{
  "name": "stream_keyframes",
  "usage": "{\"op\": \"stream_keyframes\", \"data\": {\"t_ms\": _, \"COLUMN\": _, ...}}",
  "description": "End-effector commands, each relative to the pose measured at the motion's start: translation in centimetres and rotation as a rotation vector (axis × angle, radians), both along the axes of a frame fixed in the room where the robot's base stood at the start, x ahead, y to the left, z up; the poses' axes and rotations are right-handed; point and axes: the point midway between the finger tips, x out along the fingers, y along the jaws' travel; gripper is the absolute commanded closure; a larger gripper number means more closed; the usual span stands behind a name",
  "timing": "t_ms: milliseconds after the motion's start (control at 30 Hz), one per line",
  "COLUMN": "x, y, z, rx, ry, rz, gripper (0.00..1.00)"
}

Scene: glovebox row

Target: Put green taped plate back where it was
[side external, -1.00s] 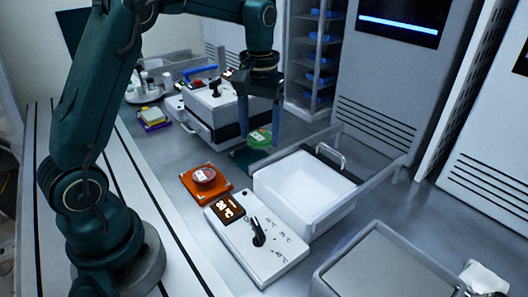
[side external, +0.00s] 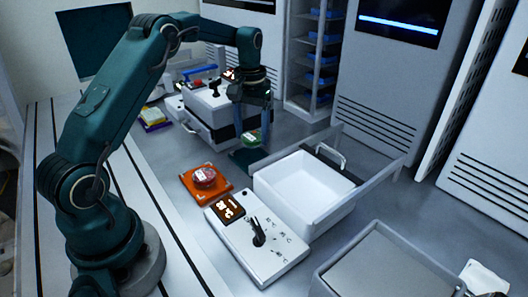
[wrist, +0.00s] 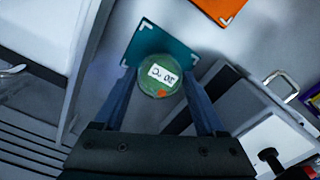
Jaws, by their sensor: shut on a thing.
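My gripper (side external: 252,132) is shut on the green taped plate (side external: 251,139), a small round dish. In the wrist view the plate (wrist: 158,82) sits between my two fingers (wrist: 160,88), its white label reading 20 °C with an orange mark beside it. A teal square mat (wrist: 148,42) lies below, partly behind the plate in that view. In the side view the teal mat (side external: 246,161) shows under the plate; the plate looks held above it, but the exact gap is hard to tell.
An orange mat (side external: 187,181) with a red-banded dish (side external: 204,176) lies to the left. A white open drawer (side external: 305,188) is close on the right, and a white drawer unit (side external: 205,128) stands to the left. A control box (side external: 275,262) is in front.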

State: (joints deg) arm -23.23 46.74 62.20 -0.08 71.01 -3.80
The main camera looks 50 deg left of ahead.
Motion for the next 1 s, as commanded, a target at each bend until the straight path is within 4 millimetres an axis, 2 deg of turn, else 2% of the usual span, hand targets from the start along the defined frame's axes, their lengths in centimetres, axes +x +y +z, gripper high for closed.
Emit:
{"op": "stream_keyframes", "data": {"t_ms": 400, "x": 0.0, "y": 0.0, "z": -4.6, "rx": -0.001, "ry": 0.002, "rz": 0.0, "gripper": 0.91}}
{"op": "stream_keyframes", "data": {"t_ms": 800, "x": 0.0, "y": 0.0, "z": -5.0, "rx": 0.0, "ry": 0.0, "rz": 0.0, "gripper": 0.91}}
{"op": "stream_keyframes", "data": {"t_ms": 833, "x": 0.0, "y": 0.0, "z": -5.0, "rx": 0.0, "ry": 0.0, "rz": 0.0, "gripper": 0.23}}
{"op": "stream_keyframes", "data": {"t_ms": 900, "x": 0.0, "y": 0.0, "z": -5.0, "rx": 0.0, "ry": -0.001, "rz": 0.0, "gripper": 0.0}}
{"op": "stream_keyframes", "data": {"t_ms": 1000, "x": 0.0, "y": 0.0, "z": -5.0, "rx": 0.0, "ry": -0.001, "rz": 0.0, "gripper": 0.0}}
